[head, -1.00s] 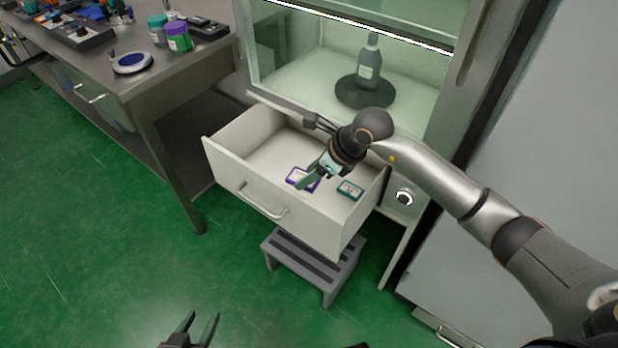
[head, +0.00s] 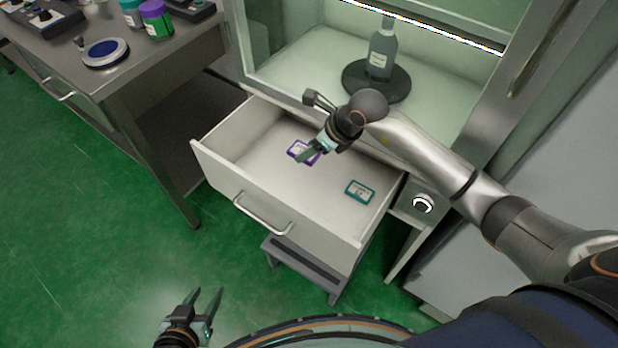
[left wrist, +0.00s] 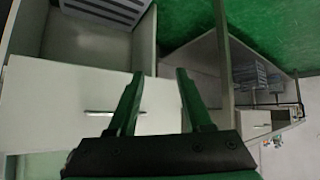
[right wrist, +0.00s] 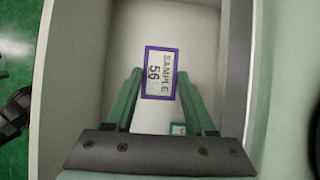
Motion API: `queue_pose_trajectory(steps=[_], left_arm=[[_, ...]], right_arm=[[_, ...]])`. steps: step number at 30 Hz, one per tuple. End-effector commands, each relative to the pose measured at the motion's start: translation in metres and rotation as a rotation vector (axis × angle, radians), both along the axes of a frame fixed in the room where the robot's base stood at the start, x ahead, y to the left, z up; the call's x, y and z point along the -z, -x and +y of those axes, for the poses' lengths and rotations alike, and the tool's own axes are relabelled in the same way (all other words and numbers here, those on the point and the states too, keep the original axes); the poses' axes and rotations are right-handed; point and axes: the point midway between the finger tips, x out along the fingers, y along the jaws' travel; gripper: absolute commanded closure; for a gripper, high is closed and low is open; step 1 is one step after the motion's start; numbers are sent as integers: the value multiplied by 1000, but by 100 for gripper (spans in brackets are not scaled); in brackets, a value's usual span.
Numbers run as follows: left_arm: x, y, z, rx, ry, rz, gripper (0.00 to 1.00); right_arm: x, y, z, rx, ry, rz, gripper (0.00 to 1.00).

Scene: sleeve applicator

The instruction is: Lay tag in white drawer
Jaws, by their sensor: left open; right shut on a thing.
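The white drawer (head: 230,185) is pulled open below the cabinet. My right gripper (head: 304,156) reaches down into it and is shut on a purple-framed tag (head: 296,149). In the right wrist view this tag (right wrist: 160,75) reads "SAMPLE 56" and sits between the fingertips. Whether it touches the drawer floor, I cannot tell. A teal-framed tag (head: 360,191) lies flat on the drawer floor, nearer the right wall. It is partly hidden in the right wrist view (right wrist: 178,128). My left gripper (head: 208,292) is open and empty, in front of the drawer, well clear of it.
A bottle (head: 382,50) stands on a dark round base (head: 357,84) inside the cabinet above the drawer. A grey step stool (head: 305,266) is below the drawer. A metal bench (head: 150,75) with jars and a blue round dish (head: 106,52) stands left. The drawer's left part is clear.

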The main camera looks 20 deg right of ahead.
Motion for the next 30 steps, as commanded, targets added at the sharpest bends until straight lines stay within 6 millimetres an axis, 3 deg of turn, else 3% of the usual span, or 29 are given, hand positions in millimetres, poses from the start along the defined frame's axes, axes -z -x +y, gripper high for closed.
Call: queue_pose_trajectory(steps=[1, 3, 10, 18, 24, 30], left_arm=[[5, 0, 1, 0, -1, 0, 50], [8, 1, 1, -1, -2, 0, 50], [18, 2, 3, -3, -6, 1, 50], [0, -15, 5, -1, -8, -93, 50], [-31, -39, 6, 3, -8, -245, 50], [-46, -46, 7, 6, -7, -307, 50]], right_arm=[[19, 1, 1, 2, -2, 5, 99], [38, 1, 1, 2, -2, 5, 99], [90, 1, 1, 1, -2, 3, 99], [111, 0, 0, 0, 0, 0, 99], [133, 0, 0, -1, -1, 1, 99], [140, 0, 0, 1, 0, -1, 99]])
